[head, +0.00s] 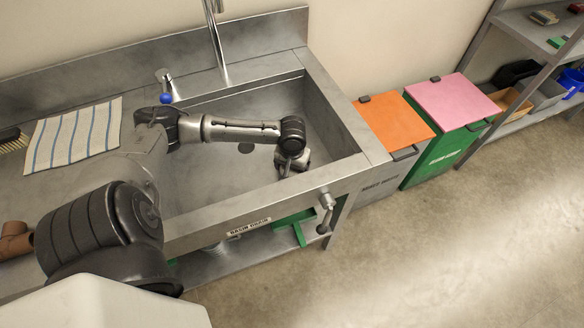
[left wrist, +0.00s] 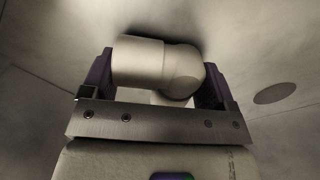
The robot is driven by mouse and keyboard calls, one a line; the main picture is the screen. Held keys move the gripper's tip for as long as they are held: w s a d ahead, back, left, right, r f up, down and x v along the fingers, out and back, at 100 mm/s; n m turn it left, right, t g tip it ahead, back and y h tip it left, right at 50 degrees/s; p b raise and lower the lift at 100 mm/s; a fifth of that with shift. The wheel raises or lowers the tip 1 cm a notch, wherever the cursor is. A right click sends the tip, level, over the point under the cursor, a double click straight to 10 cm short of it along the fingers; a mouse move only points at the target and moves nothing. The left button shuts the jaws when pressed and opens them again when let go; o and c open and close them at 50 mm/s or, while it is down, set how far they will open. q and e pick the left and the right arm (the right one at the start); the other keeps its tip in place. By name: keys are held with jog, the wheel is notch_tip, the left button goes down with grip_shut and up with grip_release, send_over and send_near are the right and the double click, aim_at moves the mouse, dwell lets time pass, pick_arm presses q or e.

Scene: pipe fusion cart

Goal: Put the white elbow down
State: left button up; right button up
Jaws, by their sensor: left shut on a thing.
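The white elbow (left wrist: 160,66) is between the two dark fingers of my left gripper (left wrist: 155,78) in the left wrist view. The gripper is shut on it, and the sink's grey floor shows behind it. In the head view my left gripper (head: 291,162) reaches down inside the steel sink basin (head: 205,185), near its right side. The elbow is mostly hidden there by the wrist and gripper. I cannot tell whether the elbow touches the basin floor. My right gripper is in neither view.
The drain hole (head: 246,148) lies left of the gripper. A tall tap (head: 217,45) and a blue-knobbed valve (head: 166,97) stand behind the basin. A striped cloth (head: 73,135) lies on the left counter. Orange-lidded (head: 393,120) and pink-lidded (head: 452,100) bins stand to the right.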

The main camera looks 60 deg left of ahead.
pick_arm(q)
jog(key=o, duration=0.8)
jog(key=shift+f, duration=0.1)
notch_tip(320, 180, up, 11)
jog(key=p, duration=0.4)
jog(key=shift+f, duration=0.2)
jog(key=shift+r+p, duration=0.45)
jog(key=shift+r, duration=0.4)
